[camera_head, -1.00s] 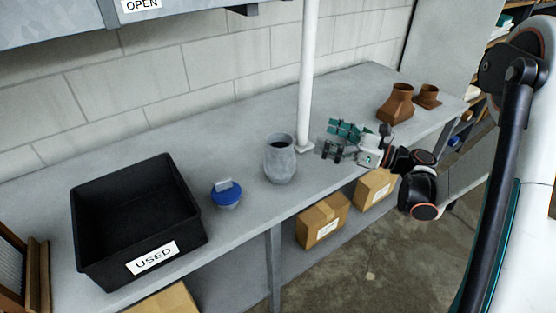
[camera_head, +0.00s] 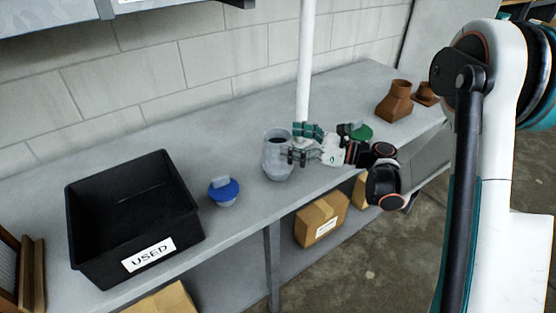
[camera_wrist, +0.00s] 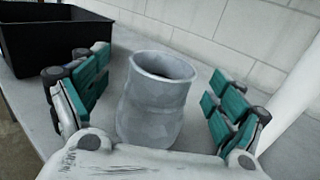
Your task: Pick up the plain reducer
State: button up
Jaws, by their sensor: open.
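The plain reducer, a grey metal piece with an open round top and a bulging body (camera_head: 275,163), stands upright on the bench. My gripper (camera_head: 294,143) is open at its right side, with its fingertips overlapping the reducer in the head view. In the wrist view the reducer (camera_wrist: 155,98) stands between the two teal-padded fingers (camera_wrist: 158,100), with a gap visible on each side. Its base is partly hidden by the gripper's palm.
A black bin labelled USED (camera_head: 90,245) and a blue-topped piece (camera_head: 223,191) are to the left on the grey bench (camera_head: 240,115). A white pole (camera_head: 305,70) rises behind my gripper. A green-topped piece (camera_head: 362,132) and brown fittings (camera_head: 394,105) are to the right.

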aim_at(277, 137)
jog(key=x, duration=0.2)
jog(key=b+x, duration=0.1)
jog(key=x, duration=0.1)
jog(key=shift+w+d+f, duration=0.15)
jog(key=shift+f, duration=0.25)
jog(key=shift+w+a+r, duration=0.1)
jog(key=shift+w+a, duration=0.05)
jog(key=shift+a, duration=0.25)
jog(key=shift+d, duration=0.1)
jog(key=shift+c, duration=0.5)
jog(key=c, duration=1.6)
jog(key=shift+o, duration=0.2)
jog(key=shift+r, duration=0.1)
